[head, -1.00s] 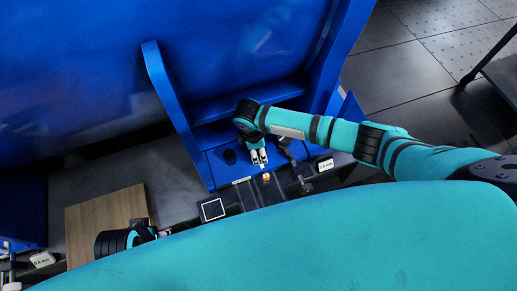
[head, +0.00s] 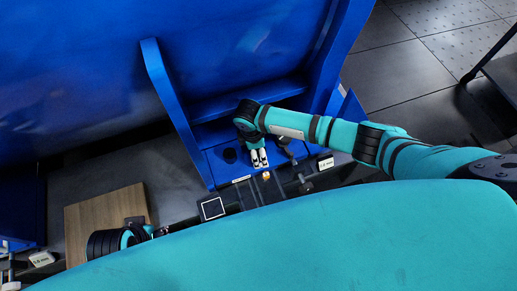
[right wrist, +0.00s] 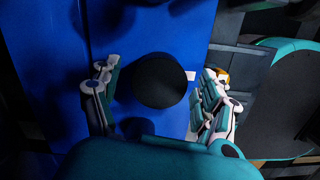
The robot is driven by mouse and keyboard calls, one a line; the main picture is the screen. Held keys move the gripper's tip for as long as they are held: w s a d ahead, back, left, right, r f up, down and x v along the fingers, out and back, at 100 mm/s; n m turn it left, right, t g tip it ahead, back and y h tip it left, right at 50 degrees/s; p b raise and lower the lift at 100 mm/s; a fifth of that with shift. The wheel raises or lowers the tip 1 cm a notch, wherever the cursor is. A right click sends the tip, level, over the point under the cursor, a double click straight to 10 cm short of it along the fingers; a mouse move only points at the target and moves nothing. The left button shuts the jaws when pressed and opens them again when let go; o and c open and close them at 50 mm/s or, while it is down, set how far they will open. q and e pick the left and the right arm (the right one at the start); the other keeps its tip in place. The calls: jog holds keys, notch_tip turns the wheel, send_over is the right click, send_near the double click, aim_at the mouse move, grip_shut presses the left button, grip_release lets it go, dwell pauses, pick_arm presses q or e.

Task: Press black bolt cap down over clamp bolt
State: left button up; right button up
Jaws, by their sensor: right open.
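The black bolt cap (head: 230,155) shows as a dark round shape on the blue motor foot, left of my right gripper in the head view. In the right wrist view the round black cap (right wrist: 160,80) lies between the two spread fingers, with blue plate around it. The clamp bolt is not visible; I cannot tell how far down the cap sits. My right gripper (head: 259,158) is open and points down over the foot, apart from the cap. My left gripper (head: 152,232) is at the lower left by the wooden board, its fingers mostly hidden.
The large blue motor housing (head: 150,70) fills the back, with upright blue ribs beside the foot. A wooden board (head: 95,215) lies at the left. A dark square with a white border (head: 212,208) and a white label (head: 325,163) are near the front edge.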

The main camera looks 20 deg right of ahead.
notch_tip(320, 180, up, 12)
jog(key=a, duration=0.1)
jog(key=shift+a, duration=0.25)
jog(key=shift+f, duration=0.1)
dwell(0.6)
